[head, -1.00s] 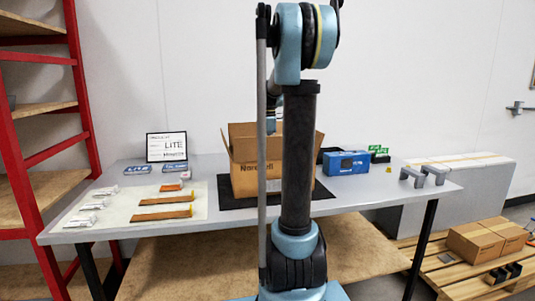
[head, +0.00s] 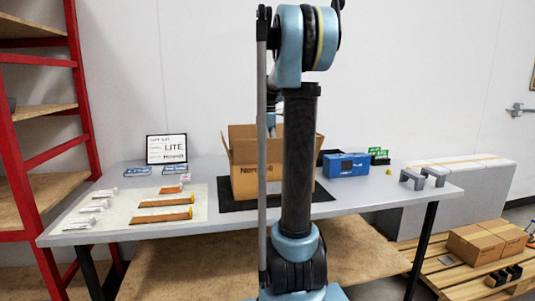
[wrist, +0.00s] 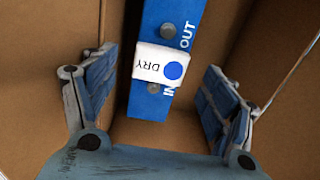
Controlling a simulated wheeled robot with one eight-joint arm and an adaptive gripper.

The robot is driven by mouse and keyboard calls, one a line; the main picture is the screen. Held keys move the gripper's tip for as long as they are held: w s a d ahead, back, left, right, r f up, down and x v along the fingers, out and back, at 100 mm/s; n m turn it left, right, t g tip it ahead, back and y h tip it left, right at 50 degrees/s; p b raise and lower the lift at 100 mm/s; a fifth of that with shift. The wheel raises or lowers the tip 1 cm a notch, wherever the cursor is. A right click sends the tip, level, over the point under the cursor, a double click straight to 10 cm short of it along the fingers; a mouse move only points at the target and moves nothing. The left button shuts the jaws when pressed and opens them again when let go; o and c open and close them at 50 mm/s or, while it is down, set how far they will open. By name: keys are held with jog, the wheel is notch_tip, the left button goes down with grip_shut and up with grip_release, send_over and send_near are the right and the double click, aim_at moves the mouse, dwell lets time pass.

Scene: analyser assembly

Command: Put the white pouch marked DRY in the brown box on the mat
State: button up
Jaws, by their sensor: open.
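The brown box (head: 244,183) stands open on the black mat (head: 232,205) in the head view, partly hidden by my arm. In the wrist view I look down into the box, with brown cardboard walls (wrist: 270,40) around. The white pouch (wrist: 150,65), marked DRY with a blue dot, lies across a blue part (wrist: 150,103) lettered IN and OUT inside the box. My gripper (wrist: 158,100) is open, its fingers to either side of the pouch and apart from it. In the head view my gripper is largely hidden behind my arm.
A pale sheet (head: 120,215) at left holds several white packets and orange-brown strips (head: 162,214). A blue carton (head: 345,165) and grey brackets (head: 424,177) are right of the box.

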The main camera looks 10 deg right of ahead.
notch_tip(320, 180, up, 10)
jog(key=shift+f, duration=0.25)
dwell(1.1)
dwell(0.5)
